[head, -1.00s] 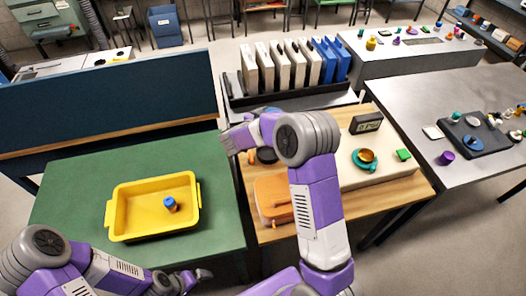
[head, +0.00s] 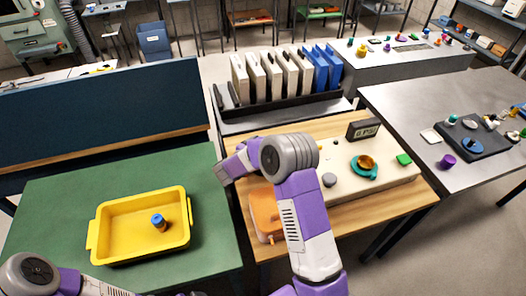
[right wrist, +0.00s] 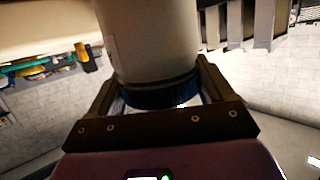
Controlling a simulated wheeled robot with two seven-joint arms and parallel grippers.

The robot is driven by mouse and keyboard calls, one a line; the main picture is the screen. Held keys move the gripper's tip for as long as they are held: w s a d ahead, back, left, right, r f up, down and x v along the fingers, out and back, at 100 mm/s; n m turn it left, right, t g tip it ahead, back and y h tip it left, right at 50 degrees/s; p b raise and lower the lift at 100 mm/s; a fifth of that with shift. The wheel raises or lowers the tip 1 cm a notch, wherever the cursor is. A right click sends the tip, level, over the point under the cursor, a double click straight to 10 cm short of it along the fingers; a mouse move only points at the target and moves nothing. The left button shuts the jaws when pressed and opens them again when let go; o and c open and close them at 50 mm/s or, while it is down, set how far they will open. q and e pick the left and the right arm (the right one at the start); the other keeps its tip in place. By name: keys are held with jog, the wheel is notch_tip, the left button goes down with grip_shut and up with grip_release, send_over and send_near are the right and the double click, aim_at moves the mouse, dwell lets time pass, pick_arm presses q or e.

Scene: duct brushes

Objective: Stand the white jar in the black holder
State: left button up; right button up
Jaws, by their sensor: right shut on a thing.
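In the right wrist view my right gripper (right wrist: 155,82) is shut on the white jar (right wrist: 150,40). The jar has a dark blue band at the end nearest the palm, and its far end runs out of the picture. In the head view my right arm reaches over the wooden table (head: 405,212); its gripper and the jar are hidden there. I cannot make out the black holder for sure in the current head view; the arm covers part of the wooden table. Only a sliver of my left gripper (head: 195,293) shows at the bottom edge.
A black rack (head: 293,111) of white and blue upright cases stands behind the table. An orange box (head: 264,210) lies near the arm. A yellow tray (head: 97,240) holds a blue-topped item (head: 158,222).

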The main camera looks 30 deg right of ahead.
jog(key=shift+f, duration=1)
jog(key=shift+f, duration=0.2)
jog(key=o, duration=1.4)
jog(key=shift+c, duration=0.2)
jog(key=shift+r, duration=0.15)
jog(key=p+v, duration=0.2)
jog(key=v, duration=1)
jog(key=shift+r, duration=0.15)
